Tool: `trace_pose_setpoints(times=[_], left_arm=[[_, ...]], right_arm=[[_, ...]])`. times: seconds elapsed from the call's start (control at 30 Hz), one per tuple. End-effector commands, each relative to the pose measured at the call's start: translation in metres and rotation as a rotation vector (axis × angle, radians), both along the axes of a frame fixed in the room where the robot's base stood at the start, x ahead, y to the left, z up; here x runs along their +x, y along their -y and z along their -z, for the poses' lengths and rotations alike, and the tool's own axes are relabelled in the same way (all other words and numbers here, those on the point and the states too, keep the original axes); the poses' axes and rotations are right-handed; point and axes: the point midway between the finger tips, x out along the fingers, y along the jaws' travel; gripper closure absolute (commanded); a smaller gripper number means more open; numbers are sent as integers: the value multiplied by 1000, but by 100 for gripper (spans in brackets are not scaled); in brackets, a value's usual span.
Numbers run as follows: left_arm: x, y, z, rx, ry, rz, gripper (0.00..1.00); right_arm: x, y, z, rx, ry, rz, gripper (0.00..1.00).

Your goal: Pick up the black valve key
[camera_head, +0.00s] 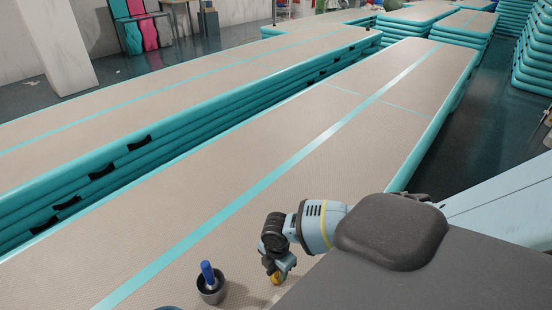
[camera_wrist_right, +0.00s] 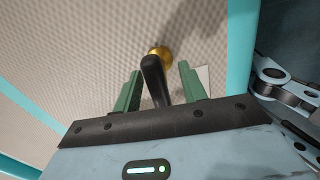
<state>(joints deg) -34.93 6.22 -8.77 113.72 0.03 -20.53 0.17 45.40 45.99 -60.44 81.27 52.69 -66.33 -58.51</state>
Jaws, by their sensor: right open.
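The black valve key (camera_wrist_right: 154,80) has a black handle and a round brass-coloured end. In the right wrist view its handle lies between the two green fingers of my right gripper (camera_wrist_right: 160,72), with visible gaps on both sides. The fingers are open and do not appear to grip it. In the head view my right gripper (camera_head: 279,271) points down over the beige track surface, and the brass end of the key (camera_head: 277,279) shows beside its fingertips. The gripper hides the key's handle there. My left gripper is not in view.
A dark cup with a blue-handled item (camera_head: 208,275) stands on the near track (camera_head: 250,215), left of my right gripper. A light-coloured flat piece (camera_wrist_right: 203,76) lies beside the right finger. Another stacked teal track (camera_head: 150,110) runs along the left. Bare track stretches ahead.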

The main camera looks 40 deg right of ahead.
Motion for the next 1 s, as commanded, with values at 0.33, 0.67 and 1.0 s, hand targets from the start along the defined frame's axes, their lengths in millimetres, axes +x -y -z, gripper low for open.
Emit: trace_pose_setpoints(times=[0.33,0.67,1.0], left_arm=[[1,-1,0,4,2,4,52],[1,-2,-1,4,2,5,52],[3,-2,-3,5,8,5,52]], right_arm=[[1,0,-1,0,1,0,84],[1,0,-1,0,2,0,100],[2,0,-19,1,5,0,100]])
